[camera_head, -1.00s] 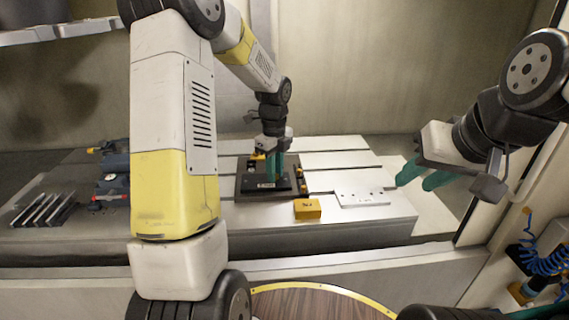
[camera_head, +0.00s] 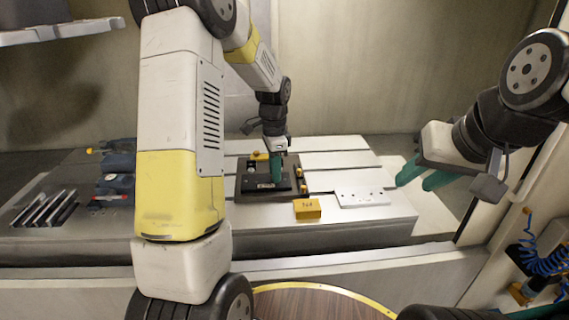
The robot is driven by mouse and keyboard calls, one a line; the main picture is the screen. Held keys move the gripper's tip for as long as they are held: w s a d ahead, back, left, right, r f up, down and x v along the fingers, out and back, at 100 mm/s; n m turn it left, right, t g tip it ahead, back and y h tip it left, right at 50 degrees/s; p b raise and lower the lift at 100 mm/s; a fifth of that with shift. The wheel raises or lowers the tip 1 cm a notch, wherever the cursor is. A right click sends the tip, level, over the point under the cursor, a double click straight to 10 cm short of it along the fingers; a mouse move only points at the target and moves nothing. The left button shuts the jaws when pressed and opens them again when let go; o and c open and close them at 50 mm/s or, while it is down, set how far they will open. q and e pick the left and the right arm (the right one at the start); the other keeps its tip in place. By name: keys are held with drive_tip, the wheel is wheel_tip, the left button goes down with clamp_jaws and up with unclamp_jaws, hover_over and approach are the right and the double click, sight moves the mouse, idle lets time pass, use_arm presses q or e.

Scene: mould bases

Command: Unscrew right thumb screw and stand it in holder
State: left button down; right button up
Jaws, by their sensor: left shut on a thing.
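My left gripper (camera_head: 276,172) points down over the dark mould base (camera_head: 252,188) on the slotted table. It is shut, with its teal fingers close together at the base's top. The right thumb screw between the fingers is hidden by them. Yellow knobs show at the base's back edge (camera_head: 260,156) and right side (camera_head: 299,172). A small yellow block (camera_head: 307,209) with dark marks on top sits in front of the base; I cannot tell if it is the holder. My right gripper (camera_head: 422,178) is open and empty, at the right above the table's end.
A pale plate with small holes (camera_head: 362,196) lies right of the yellow block. The table's back right slats (camera_head: 335,160) are clear.

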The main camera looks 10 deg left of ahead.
use_arm(q)
drive_tip(key=shift+n, duration=1)
drive_tip(key=n, duration=0.2)
drive_tip(key=shift+n, duration=0.3)
drive_tip(key=n, duration=0.6)
drive_tip(key=shift+n, duration=0.4)
drive_tip(key=n, duration=0.3)
drive_tip(key=shift+n, duration=0.3)
drive_tip(key=c, duration=1.2)
unclamp_jaws()
